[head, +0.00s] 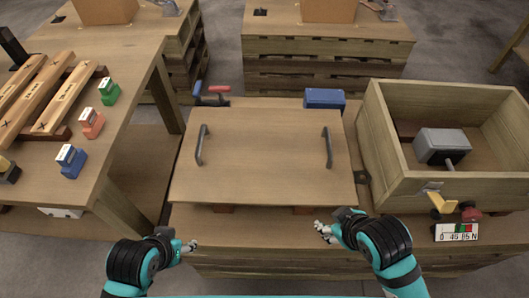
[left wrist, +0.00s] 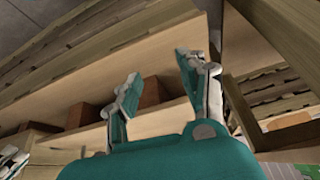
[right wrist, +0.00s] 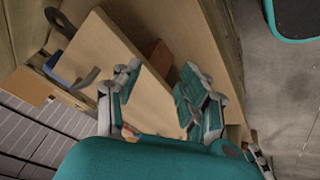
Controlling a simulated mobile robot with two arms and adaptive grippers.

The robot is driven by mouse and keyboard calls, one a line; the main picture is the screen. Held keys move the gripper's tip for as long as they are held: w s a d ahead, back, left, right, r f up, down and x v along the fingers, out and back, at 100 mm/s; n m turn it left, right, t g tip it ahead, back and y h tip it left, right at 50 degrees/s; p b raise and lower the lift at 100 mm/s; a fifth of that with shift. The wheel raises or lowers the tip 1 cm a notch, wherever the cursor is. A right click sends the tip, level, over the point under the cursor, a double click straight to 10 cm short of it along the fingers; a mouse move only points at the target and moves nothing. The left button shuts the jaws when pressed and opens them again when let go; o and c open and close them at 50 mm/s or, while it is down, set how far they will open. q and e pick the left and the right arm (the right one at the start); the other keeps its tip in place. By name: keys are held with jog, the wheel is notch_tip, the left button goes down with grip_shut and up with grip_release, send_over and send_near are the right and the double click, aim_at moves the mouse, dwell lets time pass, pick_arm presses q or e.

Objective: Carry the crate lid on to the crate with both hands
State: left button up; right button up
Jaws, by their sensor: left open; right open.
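The crate lid (head: 263,165) is a flat wooden panel with a dark handle on the left (head: 201,145) and one on the right (head: 327,147). It rests on small reddish-brown blocks on the bench. The open wooden crate (head: 385,140) stands to its right with a grey motor-like part (head: 440,143) inside. My left gripper (head: 190,247) is open and empty near the lid's front left corner. My right gripper (head: 322,230) is open and empty just in front of the lid's front right. The lid and a handle (right wrist: 87,80) show in the right wrist view.
A blue box (head: 324,98) and a red-and-blue tool (head: 212,94) lie behind the lid. A table (head: 120,130) with coloured blocks stands left. The bench front strip (head: 255,222) is clear.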

pick_arm(q)
jog(key=w+r+t, duration=0.2)
jog(key=w, duration=0.2)
pick_arm(e)
jog(key=w+a+r+n+t+y, duration=0.25)
jog(key=w+a+r+n, duration=0.45)
jog(key=n, duration=0.7)
pick_arm(q)
jog(key=n+t+h, duration=0.1)
jog(key=n+t, duration=0.2)
jog(key=t, duration=0.4)
send_near(198, 145)
jog(key=d+r+v, duration=0.1)
jog(key=v, duration=0.4)
jog(key=shift+s+a, duration=0.1)
jog(key=shift+a, duration=0.45)
pick_arm(e)
jog(key=w+d+r+n+h, duration=0.1)
jog(key=w+d+n, duration=0.2)
jog(key=d+n, duration=0.3)
jog(key=w+d+r+n+h, duration=0.1)
jog(key=w+d+n, duration=0.2)
jog(key=d+n, duration=0.3)
jog(key=shift+r+n+t, duration=0.35)
jog(key=shift+r+n, duration=0.05)
jog(key=shift+n, duration=0.2)
